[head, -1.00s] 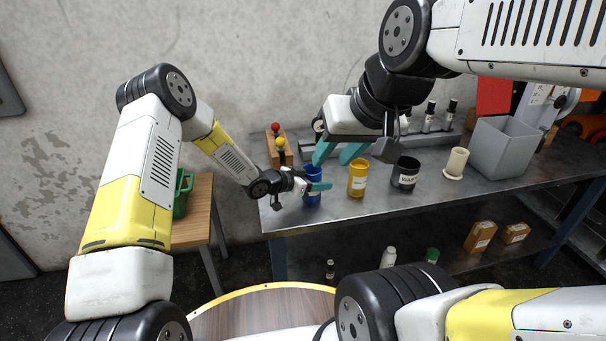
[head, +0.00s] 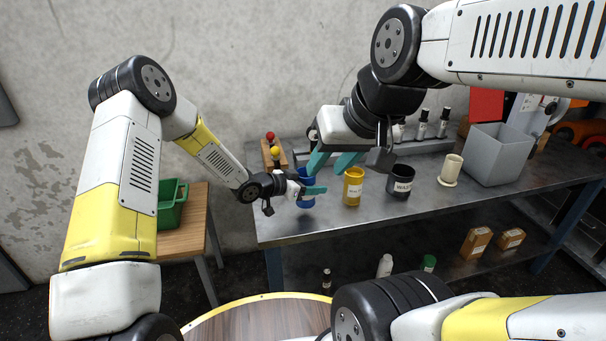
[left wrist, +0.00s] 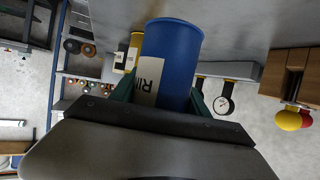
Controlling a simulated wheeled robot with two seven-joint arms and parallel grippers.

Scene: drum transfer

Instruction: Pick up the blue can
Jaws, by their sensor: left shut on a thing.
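The blue can (head: 307,201) stands near the left end of the metal table, partly hidden by my grippers. My left gripper (head: 308,190) is shut on it from the left side. In the left wrist view the blue can (left wrist: 178,50) sits between the teal fingers of my left gripper (left wrist: 162,92). A white label with dark letters faces that camera. Whether the can touches the table is hard to tell. My right gripper (head: 331,162) is above and just right of the can, its two teal fingers apart and nothing visible between them.
A yellow can (head: 353,188), a black can (head: 400,183) and a cream spool-like piece (head: 451,170) stand right of the blue can. A grey bin (head: 497,158) is farther right. A wooden block with red and yellow balls (head: 273,155) is behind. A green crate (head: 171,212) sits left.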

